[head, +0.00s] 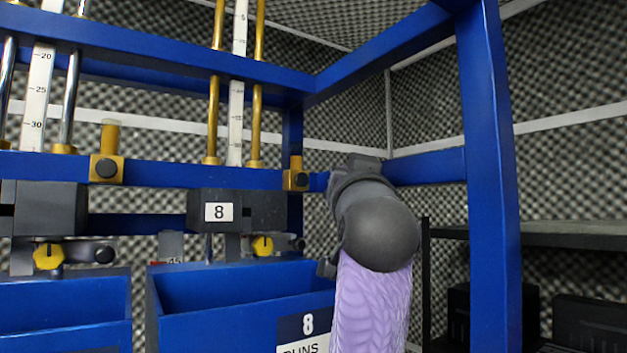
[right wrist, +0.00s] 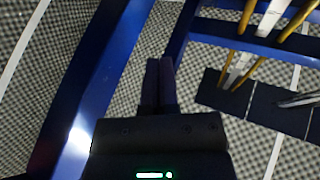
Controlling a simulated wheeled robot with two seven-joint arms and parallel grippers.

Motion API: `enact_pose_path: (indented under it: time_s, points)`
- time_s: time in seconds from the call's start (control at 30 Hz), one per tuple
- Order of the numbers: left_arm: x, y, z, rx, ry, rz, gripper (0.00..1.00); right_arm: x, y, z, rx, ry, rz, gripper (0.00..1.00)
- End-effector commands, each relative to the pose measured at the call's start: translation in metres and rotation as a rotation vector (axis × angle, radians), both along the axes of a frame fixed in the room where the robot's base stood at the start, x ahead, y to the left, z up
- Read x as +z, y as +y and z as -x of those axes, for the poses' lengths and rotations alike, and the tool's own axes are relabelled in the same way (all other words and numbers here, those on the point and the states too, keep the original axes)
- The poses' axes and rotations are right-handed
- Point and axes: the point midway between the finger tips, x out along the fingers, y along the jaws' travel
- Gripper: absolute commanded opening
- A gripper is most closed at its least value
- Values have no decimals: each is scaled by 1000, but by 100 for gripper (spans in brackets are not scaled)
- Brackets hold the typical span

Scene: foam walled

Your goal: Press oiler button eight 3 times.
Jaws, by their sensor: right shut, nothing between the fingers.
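A dark grey block carries an "8" plate (head: 219,211) in the head view. I see no number on the oiler itself. My right gripper (right wrist: 160,65) is shut and empty in the right wrist view. In the head view my right arm rises in front of the frame, its hand just right of the oiler, with a visible gap; the fingertips are hidden behind the hand. I cannot make out the button in the right wrist view. My left gripper is not in view.
A blue bin (head: 230,325) labelled 8 stands below the block. Another brass oiler (head: 106,168) sits further left. A blue upright post (head: 490,180) is close on the right of my arm. A dark shelf (head: 570,235) stands beyond it. Foam walls surround everything.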

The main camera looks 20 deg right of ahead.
Motion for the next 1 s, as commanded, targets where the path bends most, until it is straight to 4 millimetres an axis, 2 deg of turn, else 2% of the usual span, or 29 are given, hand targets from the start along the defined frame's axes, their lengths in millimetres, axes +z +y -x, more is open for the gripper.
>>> enact_pose_path:
  time_s: [0.27,0.67,0.8,1.0]
  points:
    - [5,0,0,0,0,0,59,2,1,-6,-2,5,3,0]
    - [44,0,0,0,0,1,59,4,8,-61,-3,8,5,0]
    - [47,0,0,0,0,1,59,2,10,-77,-4,5,4,0]
    - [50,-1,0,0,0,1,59,1,12,-87,-3,3,6,0]
